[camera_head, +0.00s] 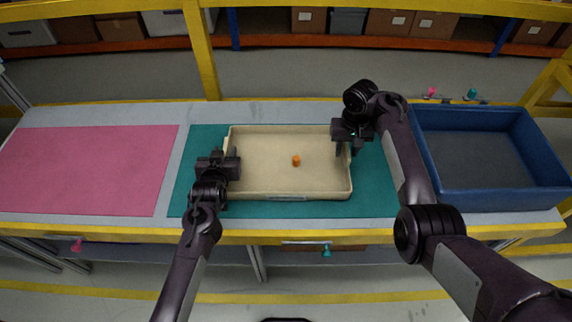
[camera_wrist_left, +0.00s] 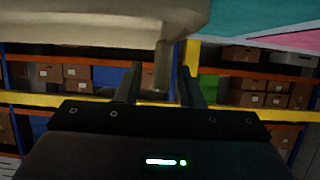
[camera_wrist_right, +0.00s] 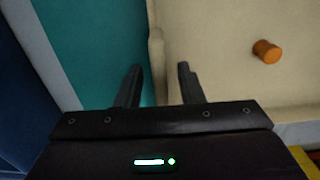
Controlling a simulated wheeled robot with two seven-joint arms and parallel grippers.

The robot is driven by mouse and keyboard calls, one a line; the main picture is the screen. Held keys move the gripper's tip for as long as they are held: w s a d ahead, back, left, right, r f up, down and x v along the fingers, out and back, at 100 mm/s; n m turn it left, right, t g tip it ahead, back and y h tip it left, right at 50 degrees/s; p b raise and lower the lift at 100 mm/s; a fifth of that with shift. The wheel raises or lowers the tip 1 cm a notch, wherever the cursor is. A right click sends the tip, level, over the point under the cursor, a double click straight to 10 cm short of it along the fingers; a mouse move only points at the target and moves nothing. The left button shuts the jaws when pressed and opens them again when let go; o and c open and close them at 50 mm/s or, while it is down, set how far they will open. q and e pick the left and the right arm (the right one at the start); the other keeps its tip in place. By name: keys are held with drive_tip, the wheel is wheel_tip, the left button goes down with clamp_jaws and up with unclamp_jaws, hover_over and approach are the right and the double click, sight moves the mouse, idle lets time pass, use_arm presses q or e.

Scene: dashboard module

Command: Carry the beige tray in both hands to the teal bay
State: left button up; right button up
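The beige tray (camera_head: 270,190) lies level over the teal bay (camera_head: 378,190), whose teal mat shows on its left and right. A small orange cylinder (camera_head: 296,160) stands inside the tray and also shows in the right wrist view (camera_wrist_right: 266,51). My left gripper (camera_head: 232,162) is at the tray's left wall; its fingers (camera_wrist_left: 160,85) stand apart on either side of a tray edge. My right gripper (camera_head: 350,147) is at the tray's right wall; its fingers (camera_wrist_right: 157,85) are spread with the wall between them, gaps showing.
A pink mat (camera_head: 85,170) lies empty on the left of the grey table (camera_head: 172,170). A deep blue bin (camera_head: 490,190) stands at the right, near my right arm. Pink and teal pegs (camera_head: 432,92) show behind it. Yellow rails and box shelves are at the back.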

drive_tip(key=shift+r, duration=0.25)
wheel_tip(320, 180, up, 7)
drive_tip(key=shift+r, duration=0.1)
use_arm(q)
drive_tip(key=v, duration=1)
drive_tip(key=shift+s, duration=0.2)
use_arm(e)
drive_tip(key=shift+s, duration=0.1)
